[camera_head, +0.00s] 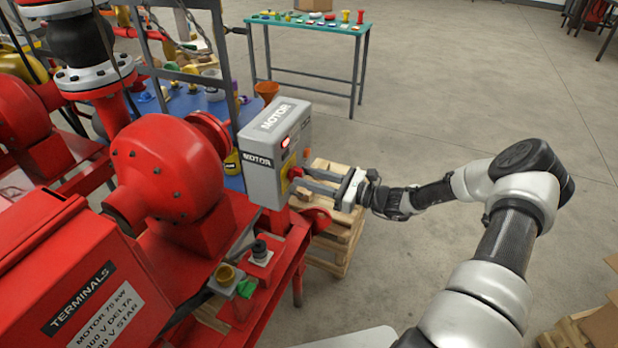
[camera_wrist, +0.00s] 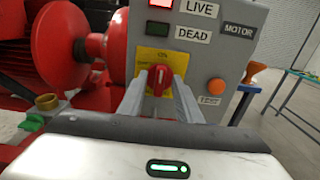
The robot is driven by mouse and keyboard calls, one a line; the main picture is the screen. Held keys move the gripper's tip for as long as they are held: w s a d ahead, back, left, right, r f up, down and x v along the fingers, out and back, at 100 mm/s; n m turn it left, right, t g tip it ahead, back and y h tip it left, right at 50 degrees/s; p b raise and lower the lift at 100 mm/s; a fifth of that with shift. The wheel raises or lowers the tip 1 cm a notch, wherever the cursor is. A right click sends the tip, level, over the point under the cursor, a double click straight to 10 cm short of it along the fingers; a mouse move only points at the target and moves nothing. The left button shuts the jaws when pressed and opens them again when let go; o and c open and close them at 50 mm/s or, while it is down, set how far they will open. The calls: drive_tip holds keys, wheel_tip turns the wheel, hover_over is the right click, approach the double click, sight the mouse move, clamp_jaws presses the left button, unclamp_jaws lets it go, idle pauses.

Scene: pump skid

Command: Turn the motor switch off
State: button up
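The grey motor box (camera_head: 262,170) stands on the red skid, labelled MOTOR on its top and side. Its front shows in the wrist view (camera_wrist: 212,68), with a lit red lamp by LIVE and a dark green lamp by DEAD. The red rotary switch (camera_wrist: 160,80) sits on a yellow plate (camera_wrist: 176,60); its handle looks roughly upright. It also shows in the head view (camera_head: 295,172). My gripper (camera_wrist: 161,88) has its fingers on either side of the switch handle. I cannot tell whether they touch it.
An orange button (camera_wrist: 216,86) is right of the switch on the box front. A red pump housing (camera_head: 170,165) and a terminals box (camera_head: 85,280) are to the left. Wooden pallets (camera_head: 340,235) lie below my gripper. A green table (camera_head: 310,27) stands behind.

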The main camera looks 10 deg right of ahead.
clamp_jaws()
drive_tip(key=shift+s+a+f+n+b, duration=0.1)
drive_tip(key=shift+n+b, duration=1.45)
drive_tip(key=shift+n, duration=1.4)
drive_tip(key=shift+s+d+f+n+b, duration=0.1)
drive_tip(key=shift+n+b, duration=1.4)
drive_tip(key=shift+n, duration=1.5)
drive_tip(key=shift+s+a+f+n+b, duration=0.1)
drive_tip(key=shift+n+b, duration=1.45)
drive_tip(key=shift+n, duration=1.4)
unclamp_jaws()
